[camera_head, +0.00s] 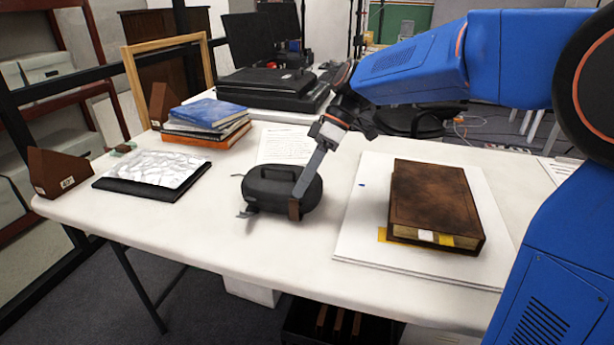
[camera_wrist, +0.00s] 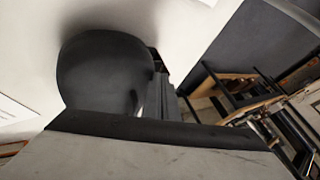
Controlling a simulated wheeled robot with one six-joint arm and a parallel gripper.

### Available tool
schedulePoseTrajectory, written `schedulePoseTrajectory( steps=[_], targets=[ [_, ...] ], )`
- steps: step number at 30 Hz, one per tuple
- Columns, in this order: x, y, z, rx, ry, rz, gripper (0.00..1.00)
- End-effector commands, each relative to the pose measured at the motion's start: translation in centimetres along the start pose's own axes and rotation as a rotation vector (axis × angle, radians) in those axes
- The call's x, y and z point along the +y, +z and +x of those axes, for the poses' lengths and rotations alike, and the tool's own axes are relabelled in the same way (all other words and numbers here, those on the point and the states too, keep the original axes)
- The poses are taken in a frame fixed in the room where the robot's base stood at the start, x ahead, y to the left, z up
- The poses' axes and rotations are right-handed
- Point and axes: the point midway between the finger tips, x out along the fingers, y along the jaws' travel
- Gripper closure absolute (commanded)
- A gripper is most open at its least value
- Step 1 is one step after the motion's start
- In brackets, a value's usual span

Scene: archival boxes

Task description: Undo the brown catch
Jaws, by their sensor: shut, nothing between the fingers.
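A dark grey rounded case (camera_head: 268,193) with a top handle stands on the white table. A small brown catch (camera_head: 294,210) sits on its front right side, upright against the case wall. My gripper (camera_head: 299,192) is shut and empty, pointing down, its tip right at the top of the brown catch. I cannot tell whether they touch. In the wrist view my gripper (camera_wrist: 150,130) fills the bottom, with the case (camera_wrist: 100,70) behind it; the brown catch is not seen there. A grey flap (camera_head: 246,212) sticks out from the case's left front.
A brown book (camera_head: 430,200) lies on a white board (camera_head: 368,210) to the right. A silvery packet on a black folder (camera_head: 120,188) and a pile of books (camera_head: 205,120) are at left. Paper sheets (camera_head: 284,140) lie behind the case. The table in front is clear.

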Motion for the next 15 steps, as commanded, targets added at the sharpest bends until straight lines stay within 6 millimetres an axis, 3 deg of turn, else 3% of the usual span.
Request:
schedulePoseTrajectory(
  steps=[15],
  targets=[
    [-0.34,-0.05,0.03,-0.006,0.028,-0.012,1.0]
  ],
)
